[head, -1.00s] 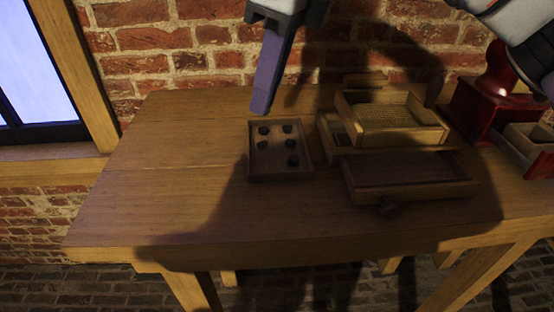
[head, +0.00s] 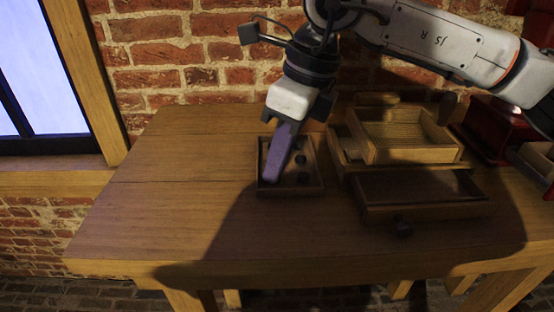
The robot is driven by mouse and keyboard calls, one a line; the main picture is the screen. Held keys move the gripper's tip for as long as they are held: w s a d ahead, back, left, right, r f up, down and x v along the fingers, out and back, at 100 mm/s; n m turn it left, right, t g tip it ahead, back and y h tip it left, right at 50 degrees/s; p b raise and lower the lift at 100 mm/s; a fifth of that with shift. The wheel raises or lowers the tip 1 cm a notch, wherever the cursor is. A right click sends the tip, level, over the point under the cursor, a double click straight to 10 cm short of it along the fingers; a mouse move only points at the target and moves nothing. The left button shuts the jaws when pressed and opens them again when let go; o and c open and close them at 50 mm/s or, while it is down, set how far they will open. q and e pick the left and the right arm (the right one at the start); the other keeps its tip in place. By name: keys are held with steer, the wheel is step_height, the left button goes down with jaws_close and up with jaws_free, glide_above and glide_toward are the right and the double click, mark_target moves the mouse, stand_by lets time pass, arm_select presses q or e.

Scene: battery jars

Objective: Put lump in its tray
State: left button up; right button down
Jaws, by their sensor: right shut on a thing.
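A small square wooden tray (head: 305,191) sits on the table, left of the drawer boxes. Several small dark lumps (head: 303,178) lie in it, with those of its right side showing. My right gripper (head: 271,178) points down into the left part of the tray, its purple fingers close together. It is shut on a lump, which the fingers hide. The fingers also hide the tray's left lumps. My left gripper is not in view.
Right of the tray stand a wooden box (head: 371,155) and, before it, an open drawer (head: 365,213) with a dark round knob (head: 402,229). A dark red grinder-like thing (head: 490,125) is at far right. The table's left half (head: 165,195) is clear.

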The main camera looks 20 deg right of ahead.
steer(key=shift+f, duration=0.1)
steer(key=shift+f, duration=0.15)
steer(key=c, duration=2.1)
jaws_free()
steer(key=p+v, duration=0.1)
steer(key=v, duration=1.1)
steer(key=shift+r, duration=0.25)
